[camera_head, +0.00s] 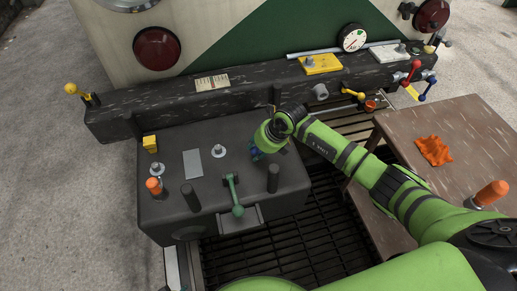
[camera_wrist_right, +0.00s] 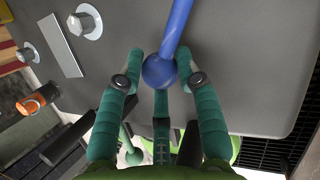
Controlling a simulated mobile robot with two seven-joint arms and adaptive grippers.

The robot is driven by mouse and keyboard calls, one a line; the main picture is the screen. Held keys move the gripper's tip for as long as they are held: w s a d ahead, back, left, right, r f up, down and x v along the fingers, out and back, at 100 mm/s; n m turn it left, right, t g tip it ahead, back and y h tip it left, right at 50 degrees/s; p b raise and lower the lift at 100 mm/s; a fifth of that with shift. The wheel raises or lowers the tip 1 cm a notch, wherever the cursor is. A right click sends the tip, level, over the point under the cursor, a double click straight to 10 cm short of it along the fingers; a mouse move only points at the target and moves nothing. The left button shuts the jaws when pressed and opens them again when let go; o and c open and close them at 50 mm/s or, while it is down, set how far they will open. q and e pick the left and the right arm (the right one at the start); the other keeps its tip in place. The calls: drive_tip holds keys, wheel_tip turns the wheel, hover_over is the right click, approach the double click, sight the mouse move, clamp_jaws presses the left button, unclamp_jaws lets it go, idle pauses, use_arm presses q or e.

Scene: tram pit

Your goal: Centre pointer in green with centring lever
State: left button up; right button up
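A blue lever (camera_wrist_right: 176,32) with a round knob (camera_wrist_right: 159,70) stands on the dark box in the right wrist view. My right gripper (camera_wrist_right: 160,58) is open, with a finger on each side of the knob and gaps beside it. In the head view, a bit of blue (camera_head: 254,153) shows at my right gripper (camera_head: 262,147), over the box's far right part; the hand hides most of the lever. A small pale scale plate (camera_head: 212,82) lies on the dark beam; its pointer and any green zone are too small to make out. My left gripper is out of view.
The dark box (camera_head: 165,215) also bears a green lever (camera_head: 233,195), black posts (camera_head: 273,178), an orange-topped knob (camera_head: 154,186) and bolts. A round gauge (camera_head: 353,38) stands behind the beam (camera_head: 130,112). A brown table (camera_head: 465,125) with an orange cloth (camera_head: 434,151) is at right.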

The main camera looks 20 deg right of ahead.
drive_tip(key=shift+o, duration=1.1)
drive_tip(key=shift+w+d+r, duration=0.1)
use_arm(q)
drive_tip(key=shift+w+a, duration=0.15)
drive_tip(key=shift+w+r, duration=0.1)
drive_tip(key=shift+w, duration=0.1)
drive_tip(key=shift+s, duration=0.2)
use_arm(e)
drive_tip(key=v, duration=1.2)
